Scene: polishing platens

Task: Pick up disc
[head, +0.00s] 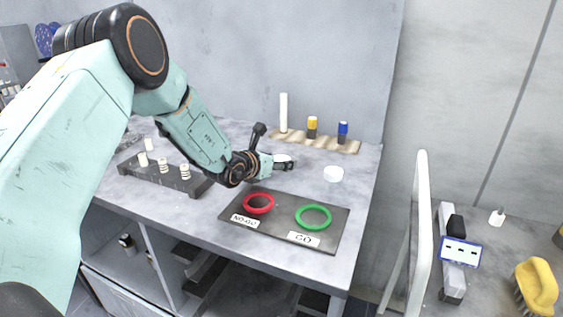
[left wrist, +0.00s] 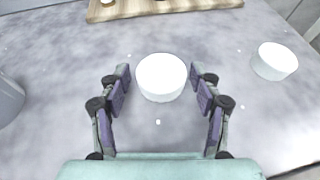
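A white disc (left wrist: 161,77) lies on the grey table between the fingertips of my left gripper (left wrist: 160,85) in the left wrist view. The fingers stand on either side of it with small gaps. The same disc (head: 283,158) shows in the head view at the tip of my left gripper (head: 283,165), partly hidden by it. A second white disc (left wrist: 275,61) lies to the right, and in the head view it (head: 334,174) sits nearer the table's right edge. My right gripper is not in view.
A dark board with a red ring (head: 259,203) and a green ring (head: 313,217), labelled NO-GO and GO, lies in front. A wooden rack (head: 350,147) stands behind. A dark holder (head: 160,178) with white pieces is left. A grey round object (left wrist: 8,97) is at the wrist view's left.

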